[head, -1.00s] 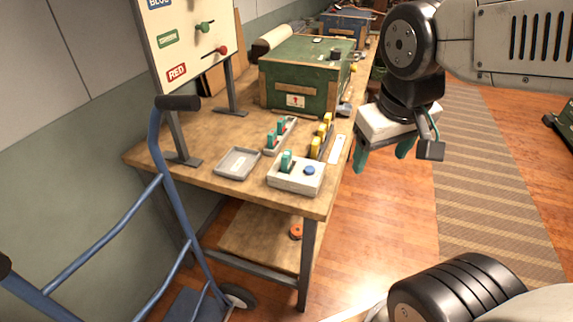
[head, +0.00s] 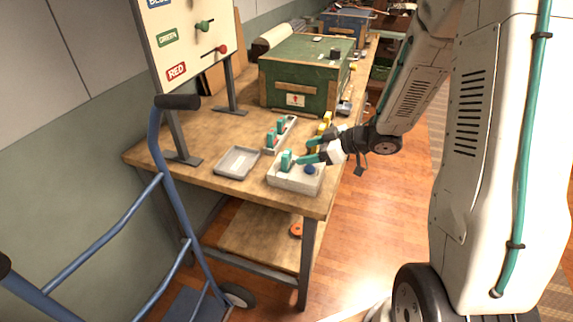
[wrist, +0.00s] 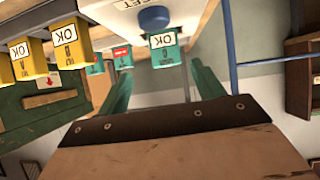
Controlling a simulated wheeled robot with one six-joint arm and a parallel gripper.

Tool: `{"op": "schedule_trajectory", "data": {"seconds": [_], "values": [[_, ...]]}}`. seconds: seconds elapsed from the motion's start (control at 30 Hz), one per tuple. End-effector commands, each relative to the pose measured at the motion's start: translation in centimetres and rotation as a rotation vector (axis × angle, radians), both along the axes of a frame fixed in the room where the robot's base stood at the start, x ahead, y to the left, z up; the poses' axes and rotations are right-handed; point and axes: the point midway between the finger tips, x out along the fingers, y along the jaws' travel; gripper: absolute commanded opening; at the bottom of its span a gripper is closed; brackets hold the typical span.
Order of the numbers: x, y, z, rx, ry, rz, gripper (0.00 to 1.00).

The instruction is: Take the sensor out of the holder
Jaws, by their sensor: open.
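The teal sensor (head: 286,161) stands upright in the white holder (head: 288,182), on the near right corner of the workbench. A dark blue button (head: 310,169) is to its right on the same holder. In the wrist view, the sensor (wrist: 165,52) bears an OK label, beside the blue button (wrist: 153,18). My gripper (head: 307,152) is open and empty, with its teal fingers reaching from the right towards the sensor. In the wrist view, the sensor appears between and just beyond the fingertips (wrist: 160,75). I cannot tell whether they touch it.
A grey empty tray (head: 238,163) lies left of the holder. Behind are a rack with teal pieces (head: 281,132) and yellow pieces (head: 326,120), partly hidden by my gripper. A green crate (head: 300,75) stands farther back. A sign board (head: 185,40) and blue hand truck (head: 155,150) are left.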

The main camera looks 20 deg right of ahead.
Motion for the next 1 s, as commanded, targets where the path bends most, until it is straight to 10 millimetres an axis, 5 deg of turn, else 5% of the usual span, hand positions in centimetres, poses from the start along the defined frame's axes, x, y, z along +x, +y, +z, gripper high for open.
{"op": "schedule_trajectory", "data": {"seconds": [0.63,0.97,1.0], "values": [[3.5,5.2,-3.6,0.041,0.006,0.036,0.67],[4.1,5.7,-4.0,0.040,0.004,0.033,0.67],[4.1,5.7,-4.0,0.040,0.004,0.033,0.59]]}}
